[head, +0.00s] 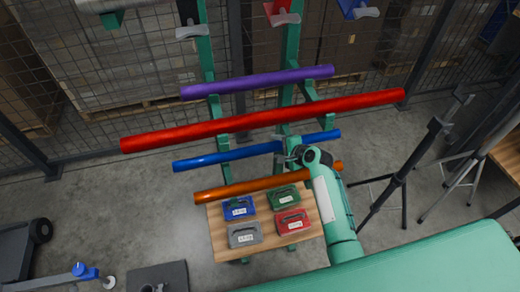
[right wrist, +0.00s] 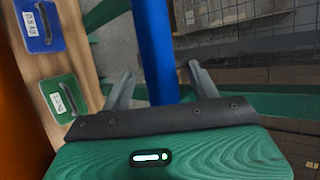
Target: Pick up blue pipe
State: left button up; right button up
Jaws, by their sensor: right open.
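The blue pipe (head: 230,156) lies across the green rack, between the long red pipe (head: 230,126) and the orange pipe (head: 245,186) in the head view. My right gripper (head: 284,156) is at the blue pipe, right of its middle. In the right wrist view the blue pipe (right wrist: 157,45) runs up between the two spread fingers of my right gripper (right wrist: 162,88). The gripper is open, with a gap visible on each side of the pipe. The palm hides the pipe's lower part there. My left gripper is not in view.
A purple pipe (head: 258,82) lies higher on the rack. A wooden table (head: 268,239) below carries several labelled cases, including a blue case (head: 239,208) and a green case (head: 284,198). Tripod stands (head: 403,172) are at the right.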

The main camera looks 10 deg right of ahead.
jog(key=shift+w+a+f, duration=0.25)
jog(key=shift+w+f, duration=0.1)
jog(key=shift+w, duration=0.15)
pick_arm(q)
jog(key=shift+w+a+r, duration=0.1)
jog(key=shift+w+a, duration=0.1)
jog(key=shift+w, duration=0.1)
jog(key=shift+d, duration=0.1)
pick_arm(e)
jog(key=shift+c, duration=0.4)
jog(key=c, duration=1.1)
grip_shut()
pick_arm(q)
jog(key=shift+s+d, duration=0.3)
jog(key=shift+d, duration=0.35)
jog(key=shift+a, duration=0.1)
pick_arm(e)
jog(key=shift+r, duration=0.1)
